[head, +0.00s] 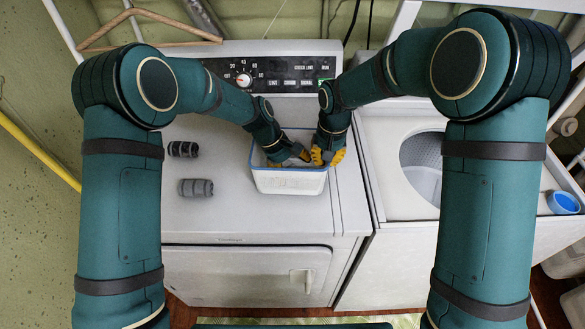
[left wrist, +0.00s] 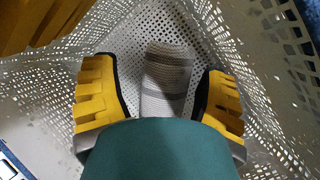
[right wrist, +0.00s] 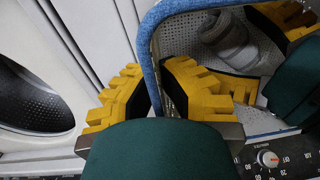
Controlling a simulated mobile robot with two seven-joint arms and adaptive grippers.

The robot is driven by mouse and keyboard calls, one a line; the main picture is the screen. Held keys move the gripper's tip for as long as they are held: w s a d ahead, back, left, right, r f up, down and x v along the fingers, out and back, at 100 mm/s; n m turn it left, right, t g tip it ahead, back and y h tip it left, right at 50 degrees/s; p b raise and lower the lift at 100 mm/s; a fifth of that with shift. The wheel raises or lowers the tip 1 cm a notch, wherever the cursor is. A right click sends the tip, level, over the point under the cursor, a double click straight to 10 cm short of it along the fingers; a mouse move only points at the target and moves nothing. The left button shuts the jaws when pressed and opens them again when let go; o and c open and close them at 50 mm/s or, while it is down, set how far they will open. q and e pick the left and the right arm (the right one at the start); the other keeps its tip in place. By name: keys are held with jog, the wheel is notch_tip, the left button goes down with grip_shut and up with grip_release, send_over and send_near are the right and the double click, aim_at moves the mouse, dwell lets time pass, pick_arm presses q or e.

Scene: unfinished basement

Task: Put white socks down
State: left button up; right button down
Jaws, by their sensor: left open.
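The white socks, a pale rolled pair with grey bands (left wrist: 166,80), lie in the white basket between my open left fingers, with a gap beside the left one. They also show in the right wrist view (right wrist: 230,42). My left gripper (head: 297,157) is inside the basket, low near its floor; its fingers show in the left wrist view (left wrist: 160,95). The white basket with a blue rim (head: 290,183) stands on the left machine. My right gripper (head: 326,157) straddles the basket's right rim, one finger outside and one inside, closed on the wall (right wrist: 158,95).
Two dark grey rolled sock pairs (head: 183,149) (head: 196,188) lie left of the basket. The control panel (head: 270,70) rises behind. The right machine's round opening (head: 422,165) is beside it, with a blue cup (head: 562,202) farther right. The machine top in front of the basket is clear.

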pick_arm(q)
jog(key=shift+r, duration=0.35)
jog(key=v, duration=1.2)
jog(key=shift+r, duration=0.25)
pick_arm(e)
jog(key=c, duration=1.1)
grip_release()
jog(key=shift+o, duration=0.2)
notch_tip(320, 180, up, 12)
jog(key=shift+d, duration=0.3)
